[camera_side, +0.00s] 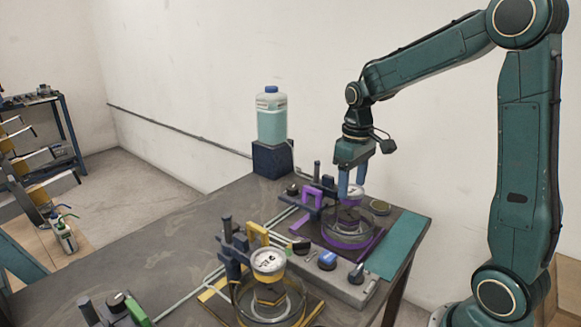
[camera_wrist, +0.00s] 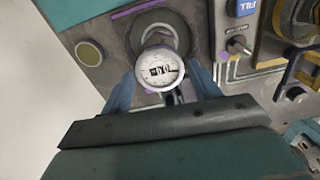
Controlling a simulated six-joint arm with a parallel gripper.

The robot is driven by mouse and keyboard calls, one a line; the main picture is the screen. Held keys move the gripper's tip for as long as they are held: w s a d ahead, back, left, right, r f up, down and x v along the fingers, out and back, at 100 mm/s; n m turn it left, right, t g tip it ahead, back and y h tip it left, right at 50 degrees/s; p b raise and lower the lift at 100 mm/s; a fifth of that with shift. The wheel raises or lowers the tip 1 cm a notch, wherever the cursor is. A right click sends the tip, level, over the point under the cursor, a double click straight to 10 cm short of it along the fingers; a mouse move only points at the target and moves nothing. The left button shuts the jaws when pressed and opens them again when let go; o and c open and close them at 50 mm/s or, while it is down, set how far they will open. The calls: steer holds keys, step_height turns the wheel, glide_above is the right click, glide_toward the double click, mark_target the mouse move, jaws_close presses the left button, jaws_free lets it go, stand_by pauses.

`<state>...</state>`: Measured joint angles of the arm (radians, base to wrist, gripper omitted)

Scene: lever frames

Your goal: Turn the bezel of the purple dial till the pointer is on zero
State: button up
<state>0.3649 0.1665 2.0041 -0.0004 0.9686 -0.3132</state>
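The purple dial is a round white-faced gauge. In the wrist view its face (camera_wrist: 158,70) lies between my two fingers, with black markings and a dark pointer too small to read against zero. In the side view the dial (camera_side: 351,192) stands above a clear round vessel with a purple ring, partly hidden by a finger. My gripper (camera_side: 351,184) points down over it. In the wrist view the blue fingers of my gripper (camera_wrist: 160,77) are apart, one on each side of the dial, with narrow gaps visible; contact with the bezel is not apparent.
A yellow station with a similar white dial (camera_side: 268,262) stands in front. A purple bracket (camera_side: 312,196) and dark posts stand left of the purple dial. A control strip (camera_side: 327,261) with knobs runs between stations. A teal mat (camera_side: 398,244) lies clear at right.

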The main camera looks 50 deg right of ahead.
mark_target(352, 189)
step_height(352, 189, up, 14)
stand_by(1.0)
steer(key=shift+f, duration=0.1)
